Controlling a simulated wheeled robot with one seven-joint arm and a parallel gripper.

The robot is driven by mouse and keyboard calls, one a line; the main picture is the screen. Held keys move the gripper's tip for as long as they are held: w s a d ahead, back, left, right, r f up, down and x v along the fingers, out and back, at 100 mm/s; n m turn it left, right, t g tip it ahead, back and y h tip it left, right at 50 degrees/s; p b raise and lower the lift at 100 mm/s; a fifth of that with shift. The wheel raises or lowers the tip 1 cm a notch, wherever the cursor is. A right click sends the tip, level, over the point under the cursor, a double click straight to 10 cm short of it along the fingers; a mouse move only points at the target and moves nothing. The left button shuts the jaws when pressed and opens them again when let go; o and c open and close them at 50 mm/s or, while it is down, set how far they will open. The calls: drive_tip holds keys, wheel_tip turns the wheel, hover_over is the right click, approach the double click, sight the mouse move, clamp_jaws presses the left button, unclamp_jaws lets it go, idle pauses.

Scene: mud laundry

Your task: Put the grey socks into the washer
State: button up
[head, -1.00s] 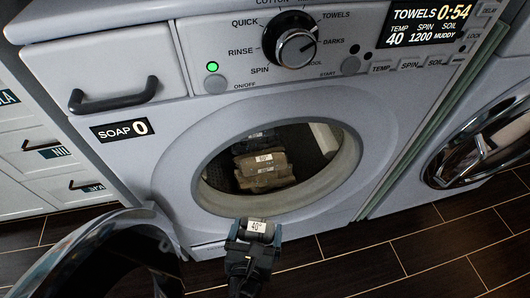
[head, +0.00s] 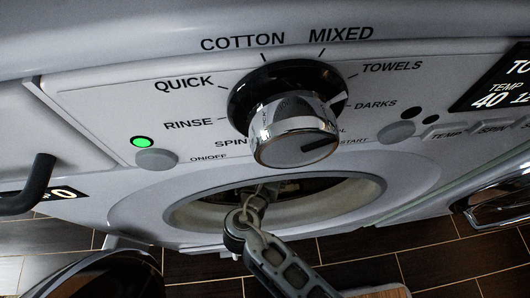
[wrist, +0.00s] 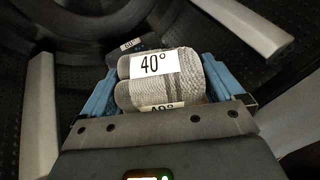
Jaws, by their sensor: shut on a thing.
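The grey socks (wrist: 185,85) are a light grey knitted roll with a white 40° tag, in the wrist view. My gripper (wrist: 160,75) is shut on them, with a blue finger on each side. The washer (head: 140,210) fills the head view, its round opening (head: 375,188) low in the picture. My arm reaches into that opening, so the gripper and socks are hidden there. The wrist view shows the dark perforated drum (wrist: 80,25) around the socks, with pale paddles. I cannot tell whether the socks touch the drum.
A dark labelled item (wrist: 130,45) lies just beyond the socks in the drum. The washer's dial (head: 295,130) juts out above the opening. A round door (head: 95,275) stands at the lower left. Another machine's round door (head: 500,200) is at the right.

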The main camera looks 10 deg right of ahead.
drive_tip(key=w+f, duration=0.1)
drive_tip(key=w, duration=0.1)
drive_tip(key=w+f+b, duration=0.1)
drive_tip(key=w, duration=0.1)
drive_tip(key=w+f+b, duration=0.1)
drive_tip(key=w+f, duration=0.1)
drive_tip(key=shift+w, duration=0.3)
drive_tip(key=shift+f+b, duration=1.35)
drive_tip(key=shift+f, duration=0.7)
drive_tip(key=shift+f, duration=0.1)
drive_tip(key=shift+f, duration=0.15)
drive_tip(key=o, duration=0.6)
drive_tip(key=shift+o, duration=0.4)
